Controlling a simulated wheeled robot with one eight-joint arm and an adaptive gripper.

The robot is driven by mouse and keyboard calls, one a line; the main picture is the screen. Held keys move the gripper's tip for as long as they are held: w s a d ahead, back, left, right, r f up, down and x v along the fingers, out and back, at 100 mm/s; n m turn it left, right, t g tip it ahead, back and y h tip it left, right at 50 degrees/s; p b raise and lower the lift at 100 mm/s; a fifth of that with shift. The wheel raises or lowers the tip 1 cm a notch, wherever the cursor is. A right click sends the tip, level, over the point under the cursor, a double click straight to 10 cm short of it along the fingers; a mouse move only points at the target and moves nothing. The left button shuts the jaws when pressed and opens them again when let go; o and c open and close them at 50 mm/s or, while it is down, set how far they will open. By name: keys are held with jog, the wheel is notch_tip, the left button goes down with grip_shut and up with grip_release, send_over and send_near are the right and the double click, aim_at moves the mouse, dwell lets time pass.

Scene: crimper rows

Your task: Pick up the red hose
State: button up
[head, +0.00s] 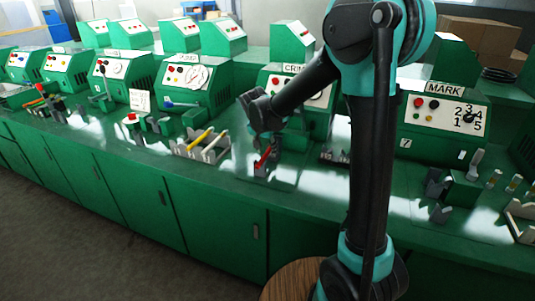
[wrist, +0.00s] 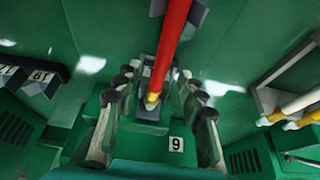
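The red hose (head: 263,159) with a yellow end stands tilted in a grey holder (wrist: 150,122) on the green bench. In the wrist view the red hose (wrist: 173,42) runs from the top edge down to its yellow tip, between my fingers. My gripper (wrist: 158,82) is open, with one finger on each side of the hose and visible gaps to it. In the head view my gripper (head: 264,128) is just above the hose, pointing down; its fingers partly merge with the dark background.
A rack (head: 201,148) with yellow and white hoses stands left of the red hose. A green machine (head: 437,118) labelled MARK is to the right. Machines line the back of the bench. A label 9 (wrist: 176,143) lies near the holder. The bench front is mostly clear.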

jog(key=shift+f, duration=0.3)
jog(key=shift+f, duration=0.2)
dwell(0.5)
jog(key=shift+c, duration=0.5)
grip_shut()
